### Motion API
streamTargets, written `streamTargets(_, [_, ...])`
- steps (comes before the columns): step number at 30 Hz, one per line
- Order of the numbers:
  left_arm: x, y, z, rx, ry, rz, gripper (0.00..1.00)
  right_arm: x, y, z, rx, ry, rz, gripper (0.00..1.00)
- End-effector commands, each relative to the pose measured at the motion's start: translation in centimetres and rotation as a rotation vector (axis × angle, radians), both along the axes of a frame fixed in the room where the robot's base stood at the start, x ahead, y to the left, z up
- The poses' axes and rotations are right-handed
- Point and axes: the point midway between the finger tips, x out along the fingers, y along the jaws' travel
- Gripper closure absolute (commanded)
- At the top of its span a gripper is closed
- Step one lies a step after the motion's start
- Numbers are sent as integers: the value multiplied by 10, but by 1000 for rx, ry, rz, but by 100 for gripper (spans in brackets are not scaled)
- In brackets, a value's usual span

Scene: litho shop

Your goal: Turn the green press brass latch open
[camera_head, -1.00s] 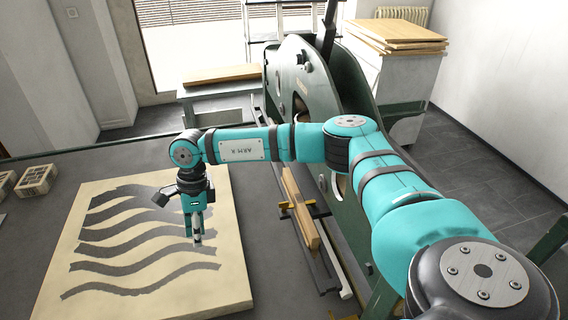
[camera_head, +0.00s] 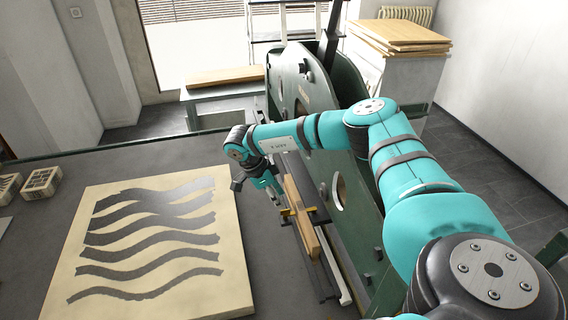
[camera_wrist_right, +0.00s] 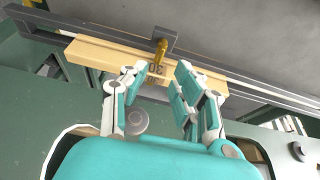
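The brass latch (camera_head: 288,213) is a small yellow piece across the light wooden bar (camera_head: 302,222) on the near side of the green press (camera_head: 345,185). In the right wrist view the latch (camera_wrist_right: 160,48) stands at the far edge of the wooden bar (camera_wrist_right: 105,57), beyond my fingertips. My right gripper (camera_head: 273,192) is just behind and left of the latch in the head view. In the wrist view its fingers (camera_wrist_right: 165,80) are apart with nothing gripped between them. Contact with the latch cannot be made out. My left gripper is out of view.
A pale stone slab (camera_head: 235,270) with dark wavy bands lies on the grey bed at left. Small blocks (camera_head: 42,183) sit at the far left. Dark rails (camera_wrist_right: 60,30) run alongside the wooden bar. Boards lie on a cabinet (camera_head: 400,75) behind the press.

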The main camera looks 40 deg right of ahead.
Motion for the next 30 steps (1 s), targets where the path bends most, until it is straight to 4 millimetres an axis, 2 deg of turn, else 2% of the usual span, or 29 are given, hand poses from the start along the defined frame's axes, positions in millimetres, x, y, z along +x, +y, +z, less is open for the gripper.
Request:
streamTargets(1, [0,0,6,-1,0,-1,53,-4,-4,-8,-2,5,0,71])
streamTargets(6, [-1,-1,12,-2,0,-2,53,-8,-14,-37,-2,3,1,71])
streamTargets(10, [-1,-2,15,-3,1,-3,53,-10,-18,-51,0,1,0,71])
streamTargets(15, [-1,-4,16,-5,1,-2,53,-12,-21,-59,0,0,0,71])
streamTargets(22, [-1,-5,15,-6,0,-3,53,-12,-21,-59,1,0,1,71])
streamTargets(29, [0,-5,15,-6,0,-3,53,-12,-21,-59,1,0,1,100])
streamTargets(30, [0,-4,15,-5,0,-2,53,-12,-21,-59,1,0,1,100])
